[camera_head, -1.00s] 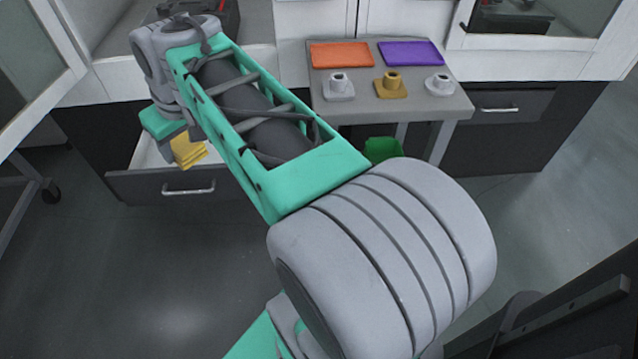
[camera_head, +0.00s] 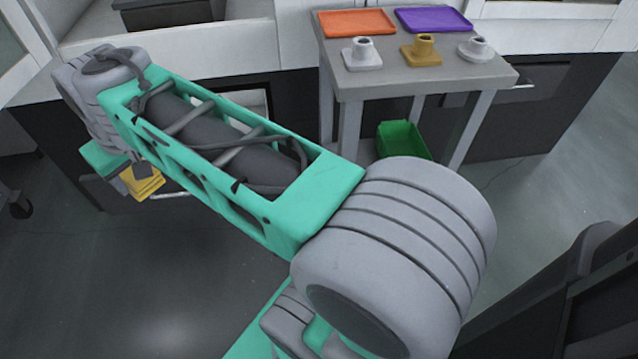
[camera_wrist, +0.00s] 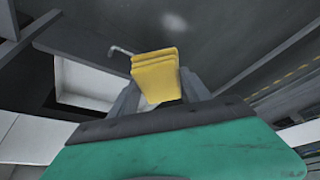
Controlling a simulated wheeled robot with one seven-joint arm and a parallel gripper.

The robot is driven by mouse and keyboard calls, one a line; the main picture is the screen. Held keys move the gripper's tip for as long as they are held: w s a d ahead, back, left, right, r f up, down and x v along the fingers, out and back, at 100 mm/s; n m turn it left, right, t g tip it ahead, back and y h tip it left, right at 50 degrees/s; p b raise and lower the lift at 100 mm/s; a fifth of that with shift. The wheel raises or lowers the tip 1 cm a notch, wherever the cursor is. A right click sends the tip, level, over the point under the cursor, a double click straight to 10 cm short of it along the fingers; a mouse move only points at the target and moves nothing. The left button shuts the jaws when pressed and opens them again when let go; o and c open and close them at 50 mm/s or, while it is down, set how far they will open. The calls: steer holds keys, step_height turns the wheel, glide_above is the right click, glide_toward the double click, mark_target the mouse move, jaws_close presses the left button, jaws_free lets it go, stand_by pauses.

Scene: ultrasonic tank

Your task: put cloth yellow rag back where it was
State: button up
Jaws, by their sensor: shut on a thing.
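The yellow rag (camera_head: 142,181) is a folded cloth at the end of my arm, at the left in the head view. In the wrist view the rag (camera_wrist: 157,70) stands out between the fingers of my gripper (camera_wrist: 160,92), which is shut on it. The open drawer (camera_wrist: 88,82), with a pale inside and a dark front with a bar handle, lies left of the rag in the wrist view. In the head view my arm covers much of the drawer, and the rag overlaps its front near the handle. I cannot tell the height between them.
A grey side table (camera_head: 420,80) stands to the right. It bears an orange tray (camera_head: 357,22), a purple tray (camera_head: 434,19) and three small flanged pieces. A green bin (camera_head: 403,140) is beneath it. Open floor (camera_head: 190,280) lies in front of the cabinets.

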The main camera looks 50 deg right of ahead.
steer(key=d+f+m+g+h+p, duration=0.1)
steer(key=d+f+m+h, duration=0.1)
steer(key=d+f+m, duration=0.5)
steer(key=w+d+m+g+h+p, duration=0.15)
steer(key=d+m, duration=0.25)
steer(key=d, duration=0.8)
steer(key=s+d+f+m+g+h+p, duration=0.1)
steer(key=d+f+m+g, duration=0.1)
steer(key=d+f+m, duration=0.5)
steer(key=s+d+f+m+g+b, duration=0.1)
steer(key=s+d+f+m+b, duration=0.1)
steer(key=s+d+f, duration=0.3)
steer(key=s+d+f+m+g+y+b, duration=0.1)
steer(key=s+d+f+m+b, duration=0.1)
steer(key=s+d+f+m, duration=0.2)
steer(key=s+d+f+m+g+b, duration=0.1)
steer(key=s+d+f+m+b, duration=0.1)
steer(key=s+d+f, duration=0.5)
steer(key=shift+s+d+m, duration=0.25)
steer(key=shift+s+d, duration=0.4)
steer(key=shift+d, duration=0.3)
steer(key=shift+s+d+m, duration=0.25)
steer(key=shift+s+d, duration=0.35)
steer(key=shift+d, duration=0.3)
steer(key=s+d+f+b, duration=0.2)
steer(key=shift+s+d+f, duration=0.25)
steer(key=shift+f, duration=0.15)
steer(key=shift+d+r, duration=0.1)
steer(key=shift+f, duration=0.2)
steer(key=o, duration=1.2)
